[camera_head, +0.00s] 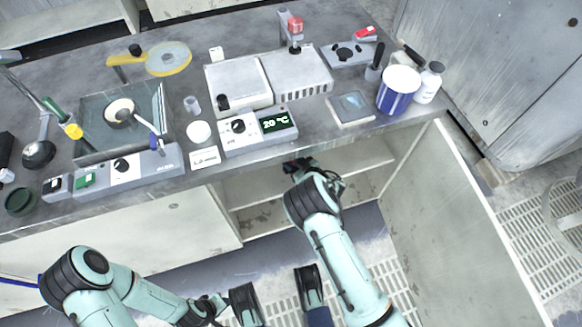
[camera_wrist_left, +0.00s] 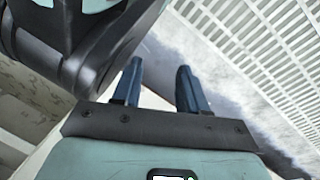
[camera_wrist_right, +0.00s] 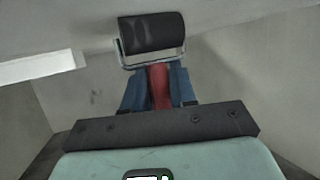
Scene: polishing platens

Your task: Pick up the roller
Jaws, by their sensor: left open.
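The roller (camera_wrist_right: 152,33) shows in the right wrist view, with a black cylinder, a metal wire frame and a red handle (camera_wrist_right: 159,88). My right gripper (camera_wrist_right: 160,80) has its blue fingers on both sides of the red handle and looks shut on it. The black cylinder extends beyond the fingertips. In the head view my right arm reaches into the open cabinet under the bench, and the roller cannot be made out there. My left gripper (camera_wrist_left: 158,75) is open and empty, its fingers apart above the floor.
The cabinet shelf (camera_head: 262,217) lies under the bench top (camera_head: 330,135), with an open door (camera_head: 455,230) at right. Bench items near the front edge include a temperature unit (camera_head: 258,130), a blue-banded tub (camera_head: 398,92) and a white bottle (camera_head: 428,84). Pale walls surround the right gripper.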

